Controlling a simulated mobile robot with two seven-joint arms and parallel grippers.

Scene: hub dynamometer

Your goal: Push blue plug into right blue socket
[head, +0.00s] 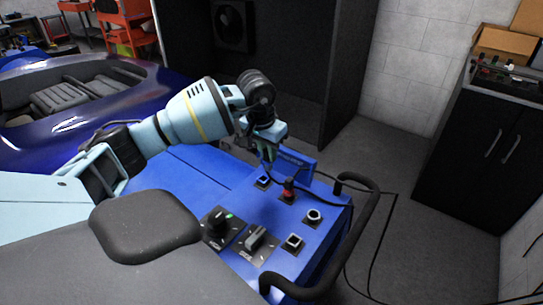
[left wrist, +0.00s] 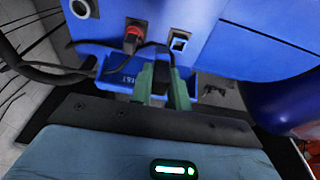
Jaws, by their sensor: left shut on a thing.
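My left gripper (head: 268,150) is above the far end of the blue console, beside a blue tray (head: 297,163). In the left wrist view its green fingers (left wrist: 163,90) are shut on a dark piece (left wrist: 163,73), taken as the blue plug; its colour is hard to tell and the fingers hide most of it. A square socket (head: 264,181) lies just below the gripper and also shows in the left wrist view (left wrist: 179,42). Another square socket (head: 294,242) is at the near side of the panel. Both look empty. My right gripper is not in view.
A red plug (head: 288,186) stands in a socket between the square ones, near a round socket (head: 314,215). Two knobs (head: 219,223) (head: 255,238) are at the left. A black handrail (head: 365,210) borders the console's right side. A black cable runs over its edge.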

